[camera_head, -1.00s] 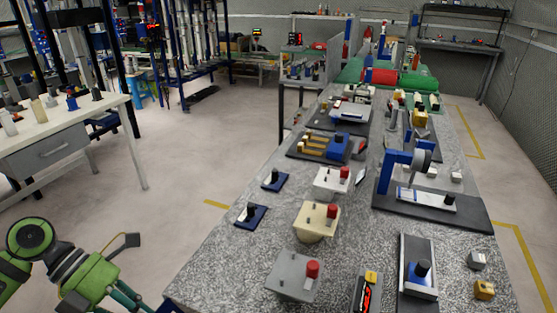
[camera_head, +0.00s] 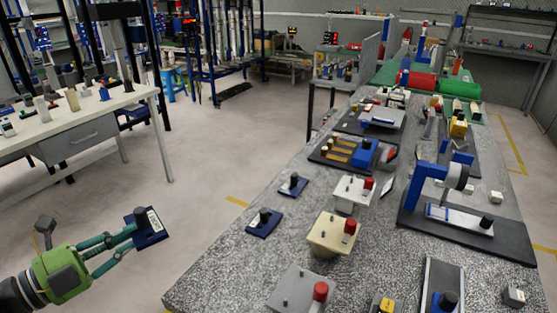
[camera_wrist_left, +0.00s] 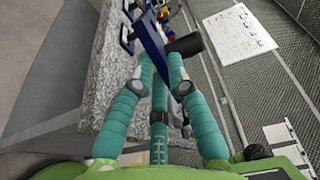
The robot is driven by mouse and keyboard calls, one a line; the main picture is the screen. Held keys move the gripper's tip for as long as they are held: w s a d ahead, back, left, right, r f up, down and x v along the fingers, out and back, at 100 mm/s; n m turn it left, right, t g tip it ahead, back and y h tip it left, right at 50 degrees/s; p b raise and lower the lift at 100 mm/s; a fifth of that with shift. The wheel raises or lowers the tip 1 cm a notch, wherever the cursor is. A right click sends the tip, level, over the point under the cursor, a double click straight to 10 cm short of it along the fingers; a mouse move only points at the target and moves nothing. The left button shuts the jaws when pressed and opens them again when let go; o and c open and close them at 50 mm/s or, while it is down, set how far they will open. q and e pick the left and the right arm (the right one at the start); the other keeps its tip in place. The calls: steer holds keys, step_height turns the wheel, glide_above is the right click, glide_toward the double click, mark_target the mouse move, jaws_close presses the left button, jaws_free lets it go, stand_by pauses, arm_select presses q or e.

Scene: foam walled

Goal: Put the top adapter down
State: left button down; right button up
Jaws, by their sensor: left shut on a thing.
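The adapter (camera_head: 152,235) is a dark blue plate with a black knob and a white label. My left gripper (camera_head: 130,230) is shut on it and holds it in the air over the floor, left of the grey speckled table (camera_head: 215,270). In the left wrist view the adapter's plate (camera_wrist_left: 154,45) and black knob (camera_wrist_left: 185,44) show at the fingertips (camera_wrist_left: 160,72). Two similar blue plates with black knobs lie on the table near its left edge, a nearer one (camera_head: 260,228) and a farther one (camera_head: 289,190). My right gripper is not in view.
A cream box (camera_head: 330,235), a white box (camera_head: 350,196) and a grey box (camera_head: 298,290), each with a red knob, stand right of the plates. A blue press-like fixture (camera_head: 424,185) stands farther right. The table's near-left corner is bare. A white workbench (camera_head: 125,105) stands at left.

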arm_select(q)
steer(key=p, duration=0.2)
glide_above(199, 297)
step_height(199, 297, down, 7)
steer(key=shift+w+a+r, duration=0.15)
steer(key=shift+r, duration=0.05)
step_height(199, 297, down, 3)
steer(key=shift+f, duration=0.2)
steer(key=shift+f+b, duration=0.3)
steer(key=shift+f, duration=0.15)
steer(key=shift+f+b, duration=0.45)
steer(key=shift+f, duration=0.15)
steer(key=c, duration=1.2)
jaws_free()
steer(key=shift+f, duration=0.15)
